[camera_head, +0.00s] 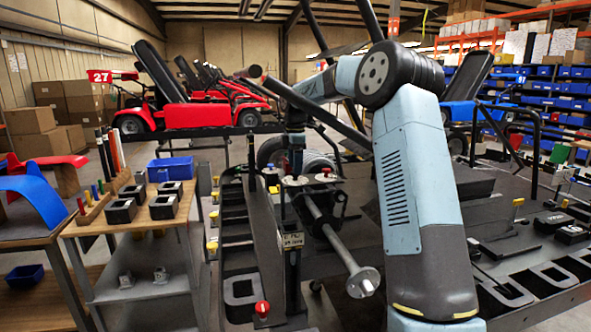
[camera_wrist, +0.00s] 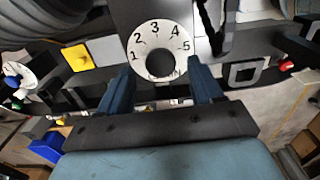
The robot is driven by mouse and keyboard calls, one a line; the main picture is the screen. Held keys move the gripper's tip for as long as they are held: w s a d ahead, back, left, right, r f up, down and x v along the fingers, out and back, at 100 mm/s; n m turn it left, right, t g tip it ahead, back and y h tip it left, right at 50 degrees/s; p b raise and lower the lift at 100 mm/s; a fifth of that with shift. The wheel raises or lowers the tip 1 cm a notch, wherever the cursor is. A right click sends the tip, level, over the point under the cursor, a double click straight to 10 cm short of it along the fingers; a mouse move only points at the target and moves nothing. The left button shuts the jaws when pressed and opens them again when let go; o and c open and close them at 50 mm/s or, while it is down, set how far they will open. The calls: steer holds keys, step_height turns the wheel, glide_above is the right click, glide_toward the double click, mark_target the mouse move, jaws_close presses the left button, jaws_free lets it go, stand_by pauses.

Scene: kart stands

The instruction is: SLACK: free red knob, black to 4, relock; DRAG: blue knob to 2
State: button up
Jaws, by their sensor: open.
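In the wrist view a white dial (camera_wrist: 146,48) numbered 1 to 5 carries a round black knob (camera_wrist: 160,65). Its pointer cannot be read, and lettering below is partly covered. My gripper (camera_wrist: 162,72) is open, with one finger on each side of the black knob; I cannot tell whether they touch it. A smaller white dial at the left edge bears a blue knob (camera_wrist: 12,81). A red knob (camera_wrist: 286,66) shows at the right. In the head view my gripper (camera_head: 295,168) is above the stand's pale discs; a small red knob (camera_head: 327,171) is just right of it.
A yellow block (camera_wrist: 77,58) sits on a plate left of the numbered dial. A long metal shaft (camera_head: 335,238) juts from the stand toward the viewer. A wooden bench (camera_head: 150,218) with black blocks and a blue bin (camera_head: 171,168) stands left. Red karts are behind.

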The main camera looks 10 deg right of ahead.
steer(key=shift+f, duration=1.05)
steer(key=shift+c, duration=0.3)
steer(key=c, duration=1)
steer(key=shift+r, duration=0.1)
